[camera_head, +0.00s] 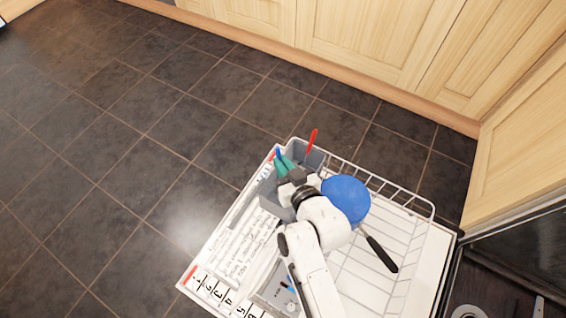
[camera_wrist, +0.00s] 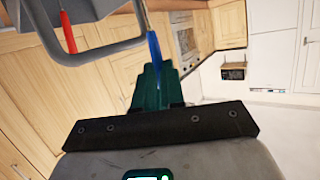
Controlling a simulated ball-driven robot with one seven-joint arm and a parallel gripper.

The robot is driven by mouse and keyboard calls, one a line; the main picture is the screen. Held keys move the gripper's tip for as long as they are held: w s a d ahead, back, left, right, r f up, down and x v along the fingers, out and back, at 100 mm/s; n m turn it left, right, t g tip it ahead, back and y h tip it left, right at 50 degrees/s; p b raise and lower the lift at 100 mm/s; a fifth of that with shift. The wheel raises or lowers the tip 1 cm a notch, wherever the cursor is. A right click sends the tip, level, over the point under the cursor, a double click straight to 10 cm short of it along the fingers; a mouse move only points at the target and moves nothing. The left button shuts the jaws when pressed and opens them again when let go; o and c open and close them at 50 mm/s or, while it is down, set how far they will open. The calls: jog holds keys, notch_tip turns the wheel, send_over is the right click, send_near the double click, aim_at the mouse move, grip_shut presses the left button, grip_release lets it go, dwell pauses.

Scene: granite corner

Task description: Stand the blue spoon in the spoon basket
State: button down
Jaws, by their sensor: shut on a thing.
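The blue spoon (camera_wrist: 154,48) is between the green fingertips of my gripper (camera_wrist: 152,88) in the wrist view. My gripper is shut on it. In the head view a small blue part of the spoon (camera_head: 279,154) shows by the green fingertips (camera_head: 284,165), at the spoon basket's far left edge. The grey spoon basket (camera_head: 315,158) is in the rack, partly hidden by my gripper and arm. In the wrist view the basket's rim (camera_wrist: 110,47) is close beside the spoon. I cannot tell whether the spoon's end is inside a compartment.
A red-handled utensil (camera_head: 311,139) stands in the basket. A blue round dish (camera_head: 346,199) lies right of my gripper, with a black handle (camera_head: 381,253) below it. White rack wires (camera_head: 410,210) spread to the right. Wooden cabinets (camera_head: 380,40) stand behind; the dark floor (camera_head: 130,130) is clear.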

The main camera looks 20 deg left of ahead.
jog(key=shift+f, duration=0.45)
jog(key=c, duration=1.1)
grip_release()
jog(key=shift+c, duration=0.2)
jog(key=p+v, duration=0.3)
jog(key=v, duration=0.7)
jog(key=shift+s+d, duration=0.25)
jog(key=shift+s, duration=0.05)
jog(key=shift+r, duration=0.15)
